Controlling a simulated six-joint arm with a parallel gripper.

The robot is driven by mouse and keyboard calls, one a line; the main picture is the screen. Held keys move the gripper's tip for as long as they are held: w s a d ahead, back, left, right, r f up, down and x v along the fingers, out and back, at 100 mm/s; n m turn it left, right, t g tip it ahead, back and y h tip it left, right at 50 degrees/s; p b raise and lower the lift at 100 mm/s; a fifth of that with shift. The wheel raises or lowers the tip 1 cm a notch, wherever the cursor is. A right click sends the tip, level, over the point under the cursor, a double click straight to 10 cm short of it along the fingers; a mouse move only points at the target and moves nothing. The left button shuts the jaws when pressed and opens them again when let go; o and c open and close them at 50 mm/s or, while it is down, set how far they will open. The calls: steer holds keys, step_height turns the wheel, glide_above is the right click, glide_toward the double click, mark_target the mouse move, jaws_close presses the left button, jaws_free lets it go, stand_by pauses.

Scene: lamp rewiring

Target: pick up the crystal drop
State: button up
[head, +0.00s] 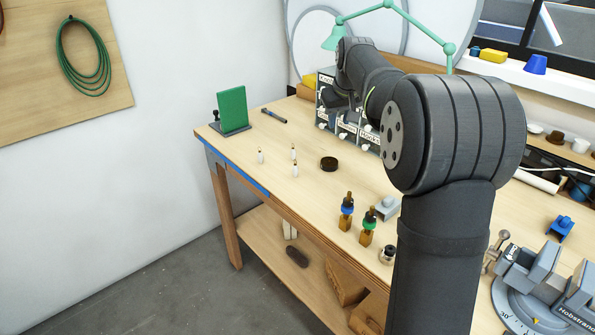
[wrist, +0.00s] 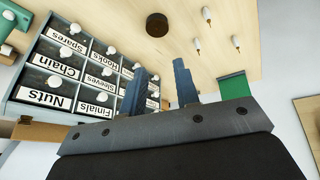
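I cannot make out a crystal drop in either view. My gripper (wrist: 161,75) shows in the wrist view with its two blue-grey fingers apart and nothing visible between them. The fingers point toward the table and the drawer cabinet (wrist: 22,94), which has white knobs and labels such as Nuts, Chain, Finials, Sleeves, Hooks and Spares. In the head view the cabinet (head: 345,129) stands at the back of the table, partly hidden by my arm. My gripper is close to it, but its fingers are not clear there.
Three small white bulb-like pieces (head: 294,168) stand on the wooden table (head: 300,195), near a dark round puck (head: 329,164). A green panel (head: 231,107) stands at the left corner. Two dropper-like bottles (head: 347,212) (head: 368,228) stand at the front edge. A vise (head: 535,270) is front right.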

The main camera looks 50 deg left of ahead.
steer(key=s+a+n+g, duration=0.1)
steer(key=s+a+n, duration=0.1)
steer(key=s+a, duration=0.45)
glide_toward(295, 167)
steer(key=w+a, duration=0.1)
steer(key=shift+d+x, duration=0.15)
steer(key=shift+x, duration=1.25)
steer(key=shift+d+x, duration=0.15)
steer(key=shift+x, duration=1.25)
steer(key=shift+s+f, duration=0.1)
steer(key=shift+s, duration=0.05)
jaws_close()
